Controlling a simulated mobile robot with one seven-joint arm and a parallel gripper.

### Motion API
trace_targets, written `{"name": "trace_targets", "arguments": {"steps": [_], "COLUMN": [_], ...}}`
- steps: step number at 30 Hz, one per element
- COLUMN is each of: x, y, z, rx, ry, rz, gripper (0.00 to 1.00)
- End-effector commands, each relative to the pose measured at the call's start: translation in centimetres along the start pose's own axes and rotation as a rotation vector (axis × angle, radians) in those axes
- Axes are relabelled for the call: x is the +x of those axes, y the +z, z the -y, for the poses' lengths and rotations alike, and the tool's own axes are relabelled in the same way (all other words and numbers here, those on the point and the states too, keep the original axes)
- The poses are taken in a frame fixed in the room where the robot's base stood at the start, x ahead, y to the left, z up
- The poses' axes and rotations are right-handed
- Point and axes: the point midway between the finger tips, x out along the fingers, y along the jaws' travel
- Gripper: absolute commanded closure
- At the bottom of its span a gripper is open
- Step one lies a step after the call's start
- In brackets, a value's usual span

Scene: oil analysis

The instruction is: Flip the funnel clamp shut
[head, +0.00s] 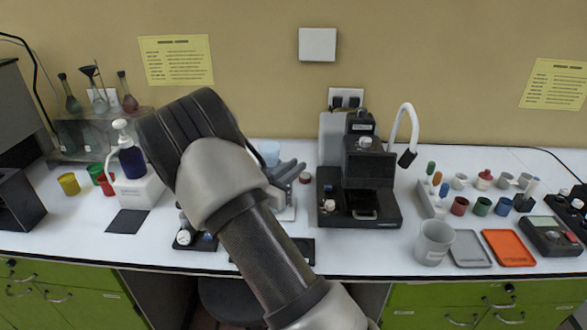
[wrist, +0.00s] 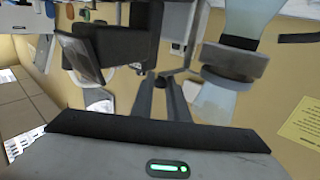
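The pale blue glass funnel (head: 268,153) shows just above my arm in the head view, which hides most of its assembly. In the wrist view the clear funnel (wrist: 252,18) stands at the upper right, and a grey clamp band (wrist: 235,62) wraps around its joint with paler glass beyond. A thin grey bar (wrist: 182,72) lies between the clamp and my fingertips; I cannot tell whether it touches them or is the clamp's lever. My gripper (wrist: 158,80) is slightly open, its two dark fingers left of the clamp with a narrow gap between them.
A black instrument (head: 368,180) stands close to the right of my gripper in the head view. A grey beaker (head: 434,242), a grey tray (head: 470,249) and an orange tray (head: 509,248) lie at the right front.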

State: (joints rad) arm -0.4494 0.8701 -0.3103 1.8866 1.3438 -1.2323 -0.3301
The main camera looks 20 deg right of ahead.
Motion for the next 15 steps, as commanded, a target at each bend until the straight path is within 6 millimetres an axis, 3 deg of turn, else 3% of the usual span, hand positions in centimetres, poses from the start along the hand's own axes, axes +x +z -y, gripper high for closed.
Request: {"name": "trace_targets", "arguments": {"steps": [2,8,15], "x": [-0.01,-0.09,-0.56], "y": [0.0,0.1,0.12], "z": [0.0,0.19,0.84], "rx": [0.0,0.002,0.003], "ry": [0.0,0.024,0.177], "rz": [0.0,-0.002,-0.003], "gripper": [1.0,1.0,1.0]}}
